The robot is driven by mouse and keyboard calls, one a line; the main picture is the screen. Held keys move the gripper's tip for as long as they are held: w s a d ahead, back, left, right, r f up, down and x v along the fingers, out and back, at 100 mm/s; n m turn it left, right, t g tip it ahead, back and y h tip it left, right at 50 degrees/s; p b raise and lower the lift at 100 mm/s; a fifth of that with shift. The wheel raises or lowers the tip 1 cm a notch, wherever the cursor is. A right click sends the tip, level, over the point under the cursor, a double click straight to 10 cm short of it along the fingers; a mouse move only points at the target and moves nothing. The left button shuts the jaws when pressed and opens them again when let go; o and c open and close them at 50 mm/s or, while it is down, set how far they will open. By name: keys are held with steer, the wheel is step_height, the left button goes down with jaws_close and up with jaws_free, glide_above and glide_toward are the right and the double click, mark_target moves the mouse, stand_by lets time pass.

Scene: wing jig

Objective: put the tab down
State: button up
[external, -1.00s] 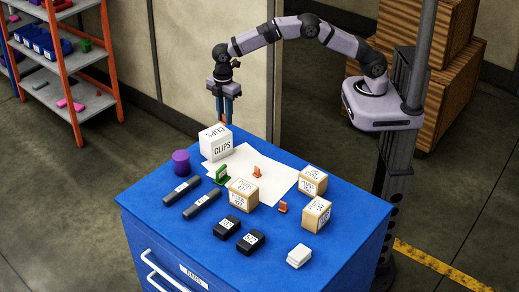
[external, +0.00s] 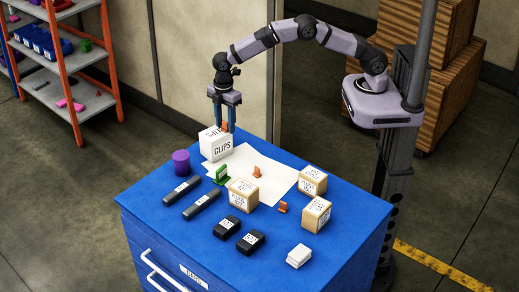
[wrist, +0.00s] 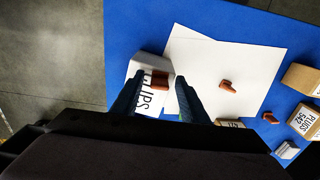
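An orange-brown tab (wrist: 160,81) is between the two fingers of my gripper (wrist: 160,78) in the wrist view, with a gap showing on each side. My gripper is open around it. In the external view the tab (external: 225,127) shows at the top of the white CLIPS box (external: 222,149), near its back edge. It appears to rest on the box, but its underside is not clear. My gripper (external: 224,130) points down over the box. The fingers hide part of the box's lettering.
A white sheet (external: 270,183) lies beside the box, with another orange tab (external: 257,172) on it. A third tab (external: 283,207) stands between cartons. A green piece (external: 221,174), purple cylinder (external: 181,163) and dark bars (external: 182,190) are nearby. The blue top's front left is clear.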

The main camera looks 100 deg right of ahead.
step_height(320, 180, up, 12)
steer(key=b, duration=0.2)
steer(key=shift+r+b, duration=0.2)
steer(key=shift+b, duration=0.2)
steer(key=s+d+f+m, duration=0.1)
steer(key=s+f+m, duration=0.2)
steer(key=s, duration=0.7)
steer(key=s+f+m, duration=0.2)
steer(key=s+m, duration=0.1)
steer(key=s, duration=0.8)
steer(key=s+d+f+m, duration=0.1)
steer(key=s+f+m, duration=0.2)
steer(key=s, duration=0.8)
steer(key=shift+s+d+f, duration=0.25)
steer(key=shift+d+f, duration=0.1)
steer(key=shift+o, duration=0.5)
